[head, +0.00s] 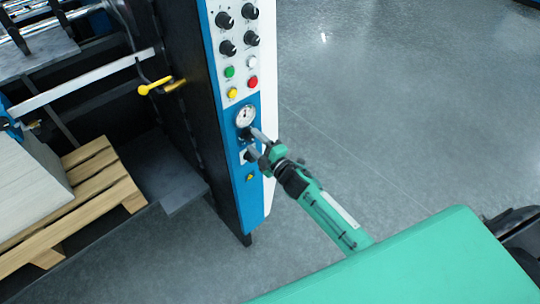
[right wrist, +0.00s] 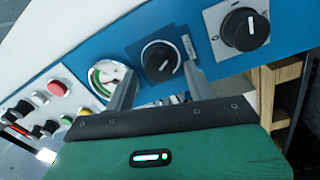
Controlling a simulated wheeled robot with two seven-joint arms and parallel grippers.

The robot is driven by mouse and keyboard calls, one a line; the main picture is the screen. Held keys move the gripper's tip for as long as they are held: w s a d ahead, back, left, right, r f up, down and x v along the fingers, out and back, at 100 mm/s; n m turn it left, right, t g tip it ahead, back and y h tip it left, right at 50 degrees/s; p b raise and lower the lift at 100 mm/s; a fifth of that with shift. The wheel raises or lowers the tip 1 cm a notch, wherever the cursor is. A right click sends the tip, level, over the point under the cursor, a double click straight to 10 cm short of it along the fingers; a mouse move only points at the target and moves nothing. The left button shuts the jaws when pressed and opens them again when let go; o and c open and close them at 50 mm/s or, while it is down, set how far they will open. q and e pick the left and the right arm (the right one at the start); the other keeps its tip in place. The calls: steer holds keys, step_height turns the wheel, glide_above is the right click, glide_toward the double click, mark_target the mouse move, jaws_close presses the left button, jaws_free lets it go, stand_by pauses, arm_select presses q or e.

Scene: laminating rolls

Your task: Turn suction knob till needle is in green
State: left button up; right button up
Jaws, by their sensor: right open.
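The round suction gauge (head: 246,116) has a white face and sits on the blue strip of the machine's panel. In the right wrist view the gauge (right wrist: 103,76) shows a green part on its left side. Its needle is too small to read against the green. A black knob (right wrist: 160,58) with a white pointer line is beside the gauge. My right gripper (right wrist: 160,70) is open, with one finger on each side of this knob; I cannot tell whether they touch it. In the head view the right gripper (head: 254,143) covers most of the knob. My left gripper is not in view.
A second black knob (right wrist: 246,28) on a white plate lies past the right finger. Several buttons, including a red one (head: 252,83), and black knobs (head: 227,48) sit above the gauge. A wooden pallet (head: 110,195) stands at left. The floor (head: 400,110) at right is clear.

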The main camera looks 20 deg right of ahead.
steer(key=b+v, duration=0.3)
steer(key=v, duration=1)
steer(key=shift+b, duration=0.35)
steer(key=s+d+f+m+g+h, duration=0.2)
steer(key=s+f+m+g, duration=0.15)
steer(key=f, duration=0.85)
steer(key=s+d+f+m+g+h, duration=0.1)
steer(key=s+d+f+m+g, duration=0.2)
steer(key=f, duration=0.9)
steer(key=s+d+f+m+g+h, duration=0.1)
steer(key=s+f+m+h, duration=0.3)
steer(key=f, duration=0.9)
steer(key=s+a+f+m+g, duration=0.1)
steer(key=s+f+m+g, duration=0.1)
steer(key=s+f, duration=0.4)
steer(key=s+a+f+m+g, duration=0.1)
steer(key=s+f+g, duration=0.3)
steer(key=s, duration=1.2)
steer(key=s+a+f+m+g+y, duration=0.1)
steer(key=s+f+m+g, duration=0.1)
steer(key=s+f, duration=0.7)
steer(key=s+g, duration=0.1)
steer(key=s, duration=0.2)
steer(key=shift+f+m, duration=0.3)
steer(key=shift+m, duration=0.05)
steer(key=shift+w+a, duration=0.1)
steer(key=shift+a, duration=0.05)
